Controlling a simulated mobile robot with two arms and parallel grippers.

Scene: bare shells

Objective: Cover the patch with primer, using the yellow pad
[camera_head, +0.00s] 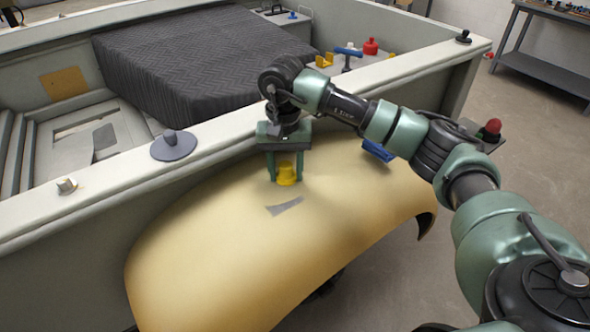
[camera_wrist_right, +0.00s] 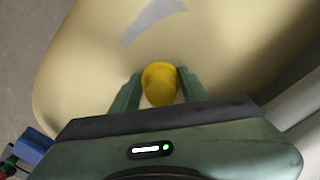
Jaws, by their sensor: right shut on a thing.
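My right gripper (camera_head: 286,165) points down over the tan curved shell (camera_head: 200,260), with its fingers on either side of the yellow pad (camera_head: 287,177). It is shut on the pad, which also shows between the fingers in the right wrist view (camera_wrist_right: 159,84). The pad is at or just above the shell's surface; I cannot tell if it touches. The patch (camera_head: 284,207) is a narrow grey curved strip on the shell, in front of the pad in the head view. It also shows in the right wrist view (camera_wrist_right: 152,20), apart from the pad. My left gripper is not in view.
A pale boat-like hull (camera_head: 110,150) runs behind the shell, with a dark quilted cover (camera_head: 190,60) inside. A red-topped item (camera_head: 491,130) is farther right. A grey workbench (camera_head: 545,60) stands at the back right.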

